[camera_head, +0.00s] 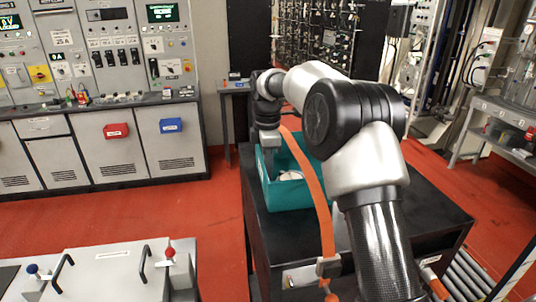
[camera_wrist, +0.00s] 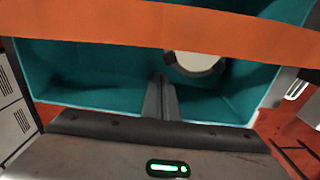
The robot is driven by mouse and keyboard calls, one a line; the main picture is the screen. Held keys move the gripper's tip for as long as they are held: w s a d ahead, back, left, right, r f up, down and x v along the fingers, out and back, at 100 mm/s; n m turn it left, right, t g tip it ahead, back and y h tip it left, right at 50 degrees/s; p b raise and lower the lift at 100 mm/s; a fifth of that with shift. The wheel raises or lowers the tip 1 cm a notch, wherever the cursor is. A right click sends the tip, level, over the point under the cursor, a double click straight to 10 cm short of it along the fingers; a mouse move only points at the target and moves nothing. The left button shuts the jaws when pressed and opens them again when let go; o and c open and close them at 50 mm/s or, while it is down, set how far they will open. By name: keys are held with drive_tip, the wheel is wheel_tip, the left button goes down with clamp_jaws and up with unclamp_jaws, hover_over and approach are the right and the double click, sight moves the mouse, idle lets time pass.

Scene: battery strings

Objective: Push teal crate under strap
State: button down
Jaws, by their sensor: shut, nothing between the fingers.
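The teal crate (camera_head: 287,198) stands upright on a black-topped table in the head view, partly hidden behind my arm. Its open inside shows in the wrist view (camera_wrist: 95,75), with a white round object (camera_wrist: 197,63) in it. The orange strap (camera_head: 315,190) runs from behind my arm across the crate to a buckle at the table's front; in the wrist view the strap (camera_wrist: 120,27) crosses in front of the crate. My gripper (camera_head: 269,178) points down at the crate's left part, fingers shut and empty; in the wrist view the fingertips (camera_wrist: 162,80) overlap the crate. Contact is unclear.
The black table top (camera_head: 425,205) is bare to the right of the crate. A metal buckle (camera_head: 328,267) holds the strap at the front edge. A grey bench with handles (camera_head: 120,270) stands front left, and control cabinets (camera_head: 110,60) line the back left.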

wheel_tip(320, 180, up, 17)
drive_tip(key=p, duration=0.3)
drive_tip(key=s+d+r+m+t, duration=0.2)
drive_tip(key=s+d+r+m, duration=0.25)
drive_tip(key=s+r, duration=0.3)
drive_tip(key=s+d+f+m+t, duration=0.1)
drive_tip(key=s+d+m, duration=0.3)
drive_tip(key=s, duration=0.5)
drive_tip(key=s+d+f+m+t, duration=0.1)
drive_tip(key=s+d+f+m, duration=0.1)
drive_tip(key=s+m, duration=0.55)
drive_tip(key=s+d+f+m+t, duration=0.1)
drive_tip(key=s+d+f+m, duration=0.1)
drive_tip(key=s+f, duration=0.6)
drive_tip(key=s+m, duration=0.1)
drive_tip(key=s, duration=0.2)
drive_tip(key=shift+s+d+m+t, duration=0.15)
drive_tip(key=shift+d+m+t, duration=0.15)
drive_tip(key=shift+m, duration=0.1)
